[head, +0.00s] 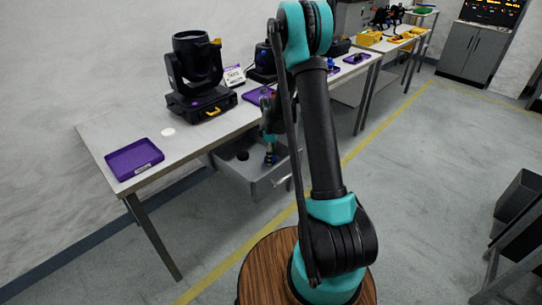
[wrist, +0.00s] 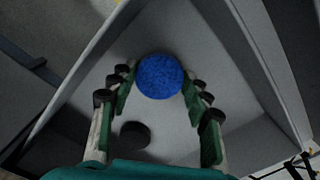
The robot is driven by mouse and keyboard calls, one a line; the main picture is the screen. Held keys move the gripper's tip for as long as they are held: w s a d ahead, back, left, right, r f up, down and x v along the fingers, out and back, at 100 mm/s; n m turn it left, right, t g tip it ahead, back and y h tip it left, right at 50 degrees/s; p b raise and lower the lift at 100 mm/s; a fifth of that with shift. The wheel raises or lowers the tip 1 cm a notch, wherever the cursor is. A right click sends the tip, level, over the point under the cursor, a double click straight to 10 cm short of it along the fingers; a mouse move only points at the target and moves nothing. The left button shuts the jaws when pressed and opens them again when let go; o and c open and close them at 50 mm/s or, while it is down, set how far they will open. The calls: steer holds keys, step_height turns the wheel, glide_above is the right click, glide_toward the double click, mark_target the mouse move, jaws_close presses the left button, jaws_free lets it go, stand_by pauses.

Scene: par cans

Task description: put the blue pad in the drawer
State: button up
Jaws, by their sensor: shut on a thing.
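The blue pad (wrist: 159,76) is a round, speckled blue disc in the wrist view. My gripper (wrist: 158,84) is shut on it, one finger on each side. Beneath it is the grey interior of the open drawer (wrist: 255,60); I cannot tell whether the pad touches the drawer floor. In the head view the drawer (head: 265,188) is pulled out below the table, and my gripper (head: 270,159) reaches down into it. The pad is too small to make out clearly there.
A dark round disc (wrist: 135,134) lies in the drawer near the pad. On the table (head: 140,122) stand a purple tray (head: 134,158), a white disc (head: 168,132) and a black stage light (head: 197,75). The drawer walls rise around my gripper.

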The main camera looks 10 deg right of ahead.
steer(key=shift+f, duration=0.55)
steer(key=o, duration=0.8)
steer(key=shift+o, duration=0.2)
step_height(320, 180, up, 11)
steer(key=s+d+r+m+t, duration=0.1)
steer(key=s+r+m, duration=0.35)
steer(key=s, duration=0.35)
steer(key=s+d+m+t, duration=0.2)
steer(key=s+m, duration=0.7)
steer(key=s, duration=1.3)
steer(key=shift+s+d+t, duration=0.2)
steer(key=shift+d+t, duration=0.2)
steer(key=shift+t, duration=0.2)
